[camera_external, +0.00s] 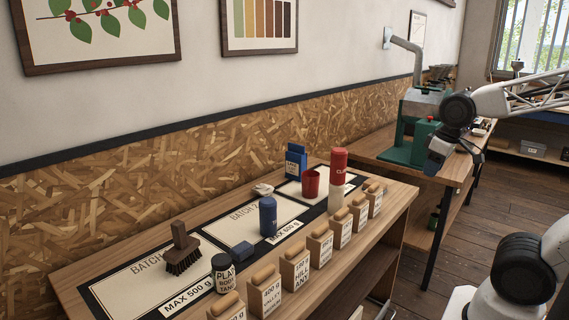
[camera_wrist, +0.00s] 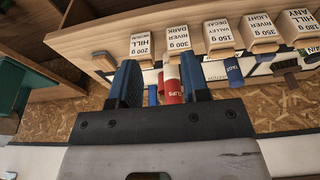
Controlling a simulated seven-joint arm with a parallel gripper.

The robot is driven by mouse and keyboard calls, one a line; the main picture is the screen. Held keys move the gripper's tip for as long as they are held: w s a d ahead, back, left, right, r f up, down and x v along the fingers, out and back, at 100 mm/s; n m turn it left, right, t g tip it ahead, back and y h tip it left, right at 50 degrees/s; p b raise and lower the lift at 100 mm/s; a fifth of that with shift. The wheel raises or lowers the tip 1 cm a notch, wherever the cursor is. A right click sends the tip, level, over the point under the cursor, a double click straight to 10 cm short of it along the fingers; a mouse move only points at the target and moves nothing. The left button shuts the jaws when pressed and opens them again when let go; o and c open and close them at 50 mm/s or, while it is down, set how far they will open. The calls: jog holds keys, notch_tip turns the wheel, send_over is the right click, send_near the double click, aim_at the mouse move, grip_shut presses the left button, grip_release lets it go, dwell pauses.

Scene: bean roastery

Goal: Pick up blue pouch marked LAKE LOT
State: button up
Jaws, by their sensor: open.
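A blue pouch (camera_external: 296,160) with pale lettering, too small to read surely, stands upright at the back of the workbench, on or beside the far mat. A narrow blue patch, probably this pouch, shows between my fingers in the wrist view (camera_wrist: 153,96), mostly hidden. My gripper (camera_external: 434,165) is open and empty, right of the bench and well apart from the pouch. Its two blue fingers (camera_wrist: 158,68) are spread in the wrist view, with a red-and-white canister (camera_wrist: 173,88) seen beyond them.
The red-and-white canister (camera_external: 338,170) and a red cup (camera_external: 311,184) stand close to the pouch. A blue canister (camera_external: 268,216), blue block (camera_external: 244,252), brush (camera_external: 182,252) and dark jar (camera_external: 223,273) are nearer. A green machine (camera_external: 405,146) stands behind.

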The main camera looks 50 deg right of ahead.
aim_at(296, 162)
jog(key=w+v, duration=0.1)
jog(key=v, duration=0.4)
jog(key=w+d+t, duration=0.5)
jog(key=w, duration=1.2)
jog(key=w+d+t, duration=0.4)
jog(key=w+d, duration=0.1)
jog(key=w, duration=1.2)
jog(key=w+d+t, duration=0.5)
jog(key=w, duration=1.2)
notch_tip(296, 162, down, 17)
jog(key=w+t, duration=0.1)
jog(key=w, duration=0.1)
jog(key=shift+d, duration=0.35)
jog(key=shift+f, duration=0.1)
jog(key=shift+w, duration=1.3)
jog(key=shift+w, duration=0.1)
